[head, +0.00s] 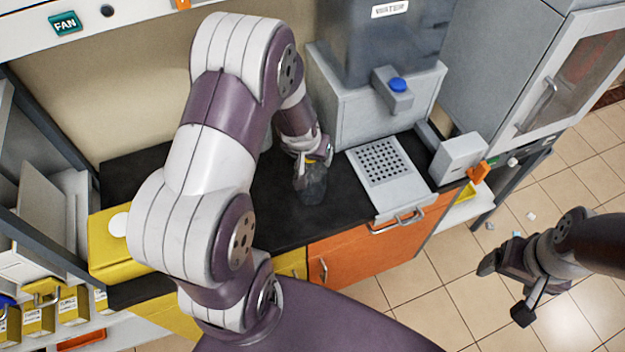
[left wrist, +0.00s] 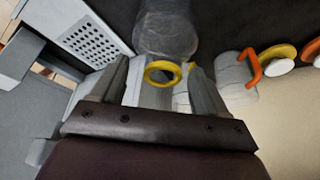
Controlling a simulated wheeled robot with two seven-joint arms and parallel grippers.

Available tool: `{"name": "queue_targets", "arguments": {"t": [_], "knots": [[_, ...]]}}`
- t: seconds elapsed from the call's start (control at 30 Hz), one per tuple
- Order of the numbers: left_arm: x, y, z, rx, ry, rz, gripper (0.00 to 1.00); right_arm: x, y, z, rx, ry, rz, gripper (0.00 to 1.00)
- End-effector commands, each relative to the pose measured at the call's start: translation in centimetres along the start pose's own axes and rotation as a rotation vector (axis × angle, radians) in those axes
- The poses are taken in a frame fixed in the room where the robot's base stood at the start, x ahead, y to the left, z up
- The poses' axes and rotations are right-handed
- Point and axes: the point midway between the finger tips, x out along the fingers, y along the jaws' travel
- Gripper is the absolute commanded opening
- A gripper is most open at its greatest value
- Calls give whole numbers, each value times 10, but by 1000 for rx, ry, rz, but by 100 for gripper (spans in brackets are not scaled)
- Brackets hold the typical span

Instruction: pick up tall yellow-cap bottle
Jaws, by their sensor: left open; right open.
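A clear, greyish bottle (head: 311,187) is on the black counter in the head view, below my left gripper (head: 314,158). In the left wrist view the clear bottle (left wrist: 166,28) shows at the top, with a yellow ring (left wrist: 163,73) at its near end. My left gripper (left wrist: 159,72) is open, with one finger on each side of the ring; I cannot tell whether they touch it. The bottle's height is hard to judge. My right gripper (head: 503,287) is open and empty, low over the tiled floor at the right.
A grey water dispenser (head: 330,100) with a perforated drip tray (head: 382,162) stands right of the bottle. A yellow box (head: 110,245) sits at the counter's left. Orange (left wrist: 251,68) and yellow (left wrist: 278,56) items lie right of the left gripper in the wrist view.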

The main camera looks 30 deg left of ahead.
Motion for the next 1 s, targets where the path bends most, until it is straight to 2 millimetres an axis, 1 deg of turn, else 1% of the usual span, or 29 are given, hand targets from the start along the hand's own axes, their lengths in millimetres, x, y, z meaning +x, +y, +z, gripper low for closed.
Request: {"name": "queue_targets", "arguments": {"t": [0.03,0.07,0.27,0.3,0.37,0.4,0.47,0.5,0.53,1.0], "knots": [[6,0,1,0,0,0,74,3,0,0,0,0,0,80],[8,0,0,0,1,0,74,3,0,0,0,0,0,80],[8,0,0,0,1,0,74,2,0,0,0,0,0,80],[8,0,0,0,1,0,68,2,0,0,0,0,0,80],[8,0,0,0,1,0,48,2,0,0,0,0,0,80],[8,0,0,0,0,0,35,2,0,0,0,0,0,80],[8,0,0,0,0,0,16,2,0,0,0,0,0,80],[8,0,0,0,0,0,3,2,0,0,0,0,0,80],[8,0,0,0,-1,0,0,2,0,0,0,0,0,80],[9,0,2,0,-6,0,0,2,0,0,0,0,0,80]]}}
